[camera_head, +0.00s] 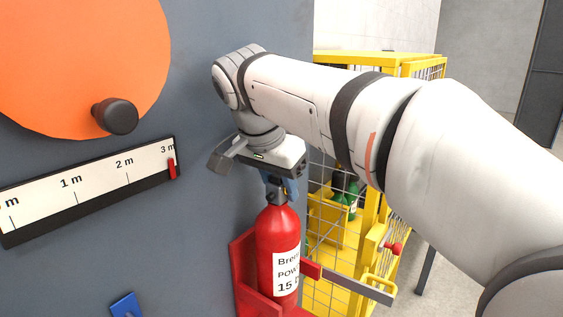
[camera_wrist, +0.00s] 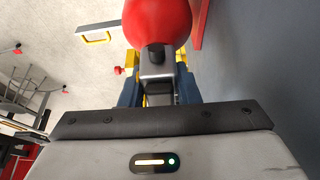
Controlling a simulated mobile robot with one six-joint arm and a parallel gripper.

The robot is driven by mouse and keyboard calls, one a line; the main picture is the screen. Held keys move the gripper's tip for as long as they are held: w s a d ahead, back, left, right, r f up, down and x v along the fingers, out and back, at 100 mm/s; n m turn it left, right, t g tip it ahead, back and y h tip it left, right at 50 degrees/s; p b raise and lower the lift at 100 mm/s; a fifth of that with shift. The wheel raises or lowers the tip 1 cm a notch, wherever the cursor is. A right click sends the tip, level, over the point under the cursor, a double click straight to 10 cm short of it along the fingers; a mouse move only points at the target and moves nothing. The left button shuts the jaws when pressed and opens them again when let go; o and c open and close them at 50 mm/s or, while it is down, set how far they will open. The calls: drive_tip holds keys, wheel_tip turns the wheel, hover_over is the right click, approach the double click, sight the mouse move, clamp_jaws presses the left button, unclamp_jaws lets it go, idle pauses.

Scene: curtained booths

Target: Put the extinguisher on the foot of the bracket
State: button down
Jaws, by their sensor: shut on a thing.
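The red extinguisher (camera_head: 271,236) with a white label stands upright at the red wall bracket (camera_head: 243,270) in the head view. My gripper (camera_head: 279,188) is above it, its blue fingers shut on the extinguisher's dark neck and valve. In the wrist view the extinguisher's round red body (camera_wrist: 157,22) shows beyond my gripper (camera_wrist: 159,92), with a strip of the bracket (camera_wrist: 201,22) beside it. The bracket's back plate is behind the extinguisher. The extinguisher's base is hidden or cut off at the picture's lower edge, so I cannot tell whether it touches the foot.
A grey bar (camera_head: 350,285) reaches out to the right of the extinguisher. A yellow mesh cage (camera_head: 375,58) with green bottles (camera_head: 345,190) stands close on the right. The grey wall (camera_head: 200,220) on the left carries a metre scale (camera_head: 95,185) and an orange disc (camera_head: 80,60) with a black knob.

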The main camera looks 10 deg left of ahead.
sight(281, 231)
wheel_tip(281, 231, down, 10)
drive_tip(key=shift+r, duration=0.1)
idle(0.4)
drive_tip(key=c, duration=1.1)
unclamp_jaws()
